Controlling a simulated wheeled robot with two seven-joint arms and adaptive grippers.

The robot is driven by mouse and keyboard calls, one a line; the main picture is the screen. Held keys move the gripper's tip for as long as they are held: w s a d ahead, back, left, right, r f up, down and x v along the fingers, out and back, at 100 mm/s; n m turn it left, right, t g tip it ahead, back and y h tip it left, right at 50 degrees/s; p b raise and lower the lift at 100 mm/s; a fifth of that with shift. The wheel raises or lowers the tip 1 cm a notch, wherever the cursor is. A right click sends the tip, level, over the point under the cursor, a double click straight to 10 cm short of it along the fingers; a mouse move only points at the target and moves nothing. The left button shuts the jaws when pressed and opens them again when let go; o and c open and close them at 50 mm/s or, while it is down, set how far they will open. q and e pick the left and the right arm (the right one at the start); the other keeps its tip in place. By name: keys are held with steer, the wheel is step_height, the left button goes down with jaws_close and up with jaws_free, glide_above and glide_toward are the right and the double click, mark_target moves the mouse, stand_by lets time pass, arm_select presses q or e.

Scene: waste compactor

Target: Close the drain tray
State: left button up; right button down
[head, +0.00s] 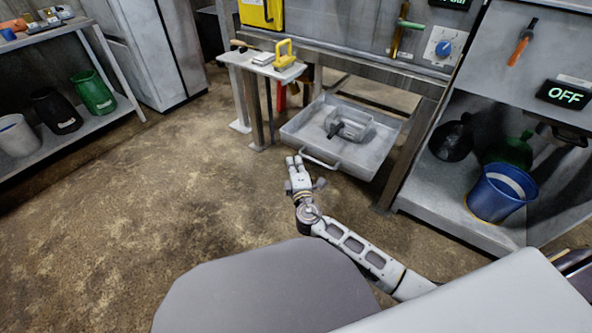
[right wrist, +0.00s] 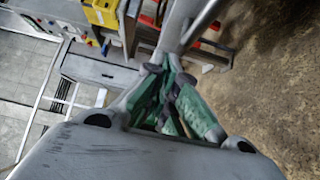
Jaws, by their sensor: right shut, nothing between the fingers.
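The drain tray (head: 374,152) is a shallow grey metal tray, pulled out from under the machine in the head view. A small grey box-like part with a dark piece (head: 348,127) sits inside it. A bar handle (head: 320,162) runs along its front. My right gripper (head: 294,160) is shut and empty, close to the left end of the handle; I cannot tell if it touches. In the right wrist view, the green-and-grey fingers (right wrist: 165,82) are together near a pale bar; I cannot tell which part that bar is. My left gripper is not in view.
A small side table (head: 262,66) with a yellow-handled tool stands left of the tray. On the right, a lower shelf holds a blue bucket (head: 498,192) and dark bags. A post stands right of the tray. The floor (head: 180,200) in front and left is clear.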

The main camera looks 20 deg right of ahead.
steer(key=b, duration=0.1)
glide_toward(296, 138)
steer(key=w+a, duration=0.2)
steer(key=w+d+b, duration=0.1)
steer(key=w+d, duration=0.1)
steer(key=shift+w+d, duration=0.25)
steer(key=shift+d, duration=0.1)
stand_by(0.5)
